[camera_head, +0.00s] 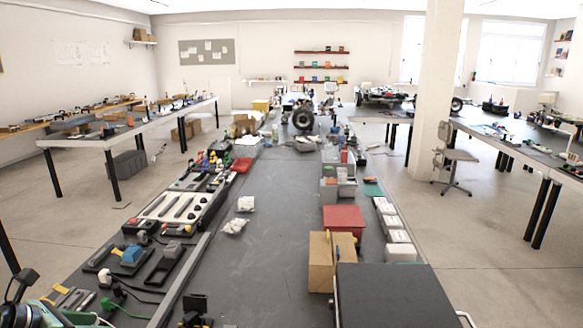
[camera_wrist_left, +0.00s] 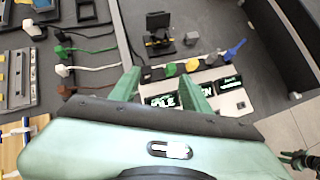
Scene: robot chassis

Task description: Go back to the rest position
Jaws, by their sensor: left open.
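My left gripper (camera_wrist_left: 161,84) shows in the left wrist view as two green fingers set apart, with nothing held between them. Behind the gap lies a light-coloured block or strip with black labels (camera_wrist_left: 230,86) and coloured plugs; I cannot tell whether the fingers touch it. In the head view, a green and black part at the lower left corner may be my left arm, but it is cut off by the frame.
The long dark bench (camera_head: 275,230) has a clear middle strip. A small black stand (camera_wrist_left: 158,38) and cables lie near my left gripper.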

